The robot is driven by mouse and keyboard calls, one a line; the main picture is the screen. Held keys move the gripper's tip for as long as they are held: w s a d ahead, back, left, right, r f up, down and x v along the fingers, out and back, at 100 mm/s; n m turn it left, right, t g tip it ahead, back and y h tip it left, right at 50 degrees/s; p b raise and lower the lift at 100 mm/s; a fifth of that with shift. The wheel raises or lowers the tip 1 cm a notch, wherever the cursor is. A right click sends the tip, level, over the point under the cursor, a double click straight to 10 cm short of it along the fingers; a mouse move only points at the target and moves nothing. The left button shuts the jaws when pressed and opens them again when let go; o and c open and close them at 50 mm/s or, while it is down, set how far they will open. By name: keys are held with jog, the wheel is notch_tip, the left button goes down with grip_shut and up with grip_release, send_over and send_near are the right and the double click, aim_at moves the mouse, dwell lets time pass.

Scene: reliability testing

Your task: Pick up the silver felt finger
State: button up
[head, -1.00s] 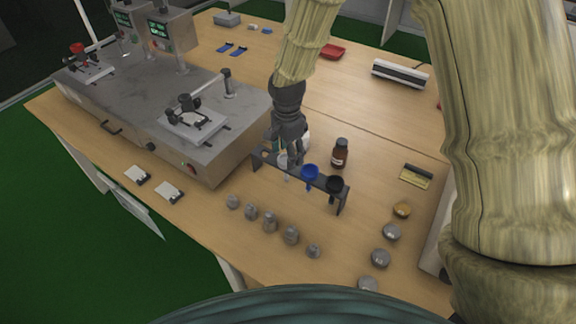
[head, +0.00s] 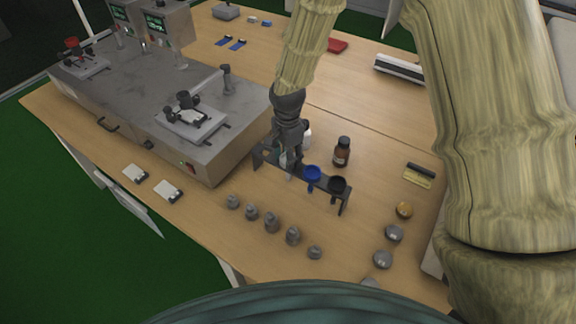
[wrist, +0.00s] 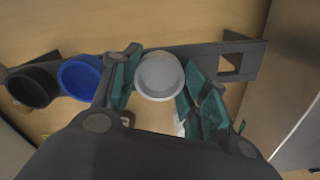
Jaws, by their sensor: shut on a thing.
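The silver felt finger (wrist: 159,77) shows in the wrist view as a round pale grey cup end, between the teal pads of my gripper (wrist: 155,90). In the head view my gripper (head: 289,160) is at the dark rack (head: 326,188), shut on the silver felt finger, which is mostly hidden there by the fingers. The blue felt finger (head: 312,173) and the black felt finger (head: 337,185) stand in the rack to the right. In the wrist view the blue one (wrist: 82,78) and black one (wrist: 33,86) are at left.
A brown bottle (head: 342,152) stands behind the rack, and a white bottle (head: 306,133) is partly hidden behind my gripper. The grey tester (head: 160,110) is at left. Several metal weights (head: 271,221) line the front. Several round discs (head: 393,233) lie at right.

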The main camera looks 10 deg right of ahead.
jog(key=shift+s+f, duration=0.1)
jog(key=shift+f, duration=0.05)
jog(key=shift+w+r, duration=0.2)
jog(key=shift+r, duration=0.2)
notch_tip(320, 180, up, 17)
jog(key=b, duration=0.3)
dwell(0.5)
notch_tip(320, 180, down, 8)
jog(key=b, duration=0.2)
jog(key=shift+r, duration=0.25)
dwell(1.0)
